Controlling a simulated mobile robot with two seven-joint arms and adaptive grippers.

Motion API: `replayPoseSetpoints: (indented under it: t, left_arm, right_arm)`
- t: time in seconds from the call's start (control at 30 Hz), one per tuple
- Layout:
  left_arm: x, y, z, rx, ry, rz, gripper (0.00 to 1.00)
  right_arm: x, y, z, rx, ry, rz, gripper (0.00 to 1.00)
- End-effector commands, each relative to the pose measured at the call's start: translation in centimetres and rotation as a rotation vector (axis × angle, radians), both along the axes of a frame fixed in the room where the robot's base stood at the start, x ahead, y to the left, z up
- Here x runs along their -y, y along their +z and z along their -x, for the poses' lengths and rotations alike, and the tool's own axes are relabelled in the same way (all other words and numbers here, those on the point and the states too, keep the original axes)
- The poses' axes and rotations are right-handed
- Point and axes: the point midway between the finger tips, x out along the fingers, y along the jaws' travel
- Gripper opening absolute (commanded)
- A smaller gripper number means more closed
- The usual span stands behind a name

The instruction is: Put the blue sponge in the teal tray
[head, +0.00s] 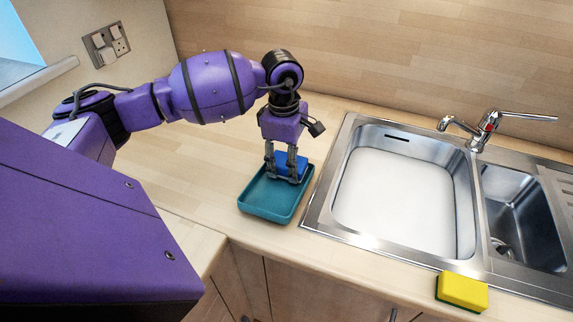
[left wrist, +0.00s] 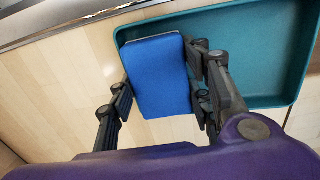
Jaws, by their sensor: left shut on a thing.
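The blue sponge (head: 292,164) is between the fingers of my left gripper (head: 281,172), which is shut on it. In the left wrist view the sponge (left wrist: 157,78) shows as a flat blue block between the dark fingers (left wrist: 165,95). The teal tray (head: 268,199) lies on the wooden counter, left of the sink. The sponge is over the tray in the head view; whether it touches the tray floor I cannot tell. The tray (left wrist: 262,62) also shows behind and right of the sponge in the left wrist view. My right gripper is not in view.
A steel sink (head: 405,185) with a tap (head: 485,130) is to the right of the tray. A yellow and green sponge (head: 462,291) sits at the front edge by the sink. The counter left of the tray is bare.

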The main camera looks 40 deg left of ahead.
Motion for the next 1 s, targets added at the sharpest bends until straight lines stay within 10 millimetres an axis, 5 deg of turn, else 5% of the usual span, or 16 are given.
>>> replayPoseSetpoints:
  t: [0.03,0.37,0.63,0.77,0.8,1.0]
  left_arm:
    - [0.1,-1.2,0.6,-0.020,-0.002,0.002,0.25]
    - [0.2,-2.4,0.9,-0.035,-0.002,0.003,0.25]
    - [0.3,-3.4,1.0,-0.040,-0.002,0.005,0.12]
    - [0.3,-3.5,1.1,-0.041,-0.002,0.007,0.19]
    - [0.3,-3.4,1.1,-0.041,-0.003,0.006,0.65]
    - [0.2,-3.1,0.9,-0.033,-0.002,0.003,0.65]
  right_arm:
    - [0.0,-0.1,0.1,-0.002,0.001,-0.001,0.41]
    - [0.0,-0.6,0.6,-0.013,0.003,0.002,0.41]
    - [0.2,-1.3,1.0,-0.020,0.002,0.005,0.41]
    - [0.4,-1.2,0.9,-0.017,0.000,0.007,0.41]
    - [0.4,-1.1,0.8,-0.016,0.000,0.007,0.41]
    - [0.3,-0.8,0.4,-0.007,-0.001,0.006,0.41]
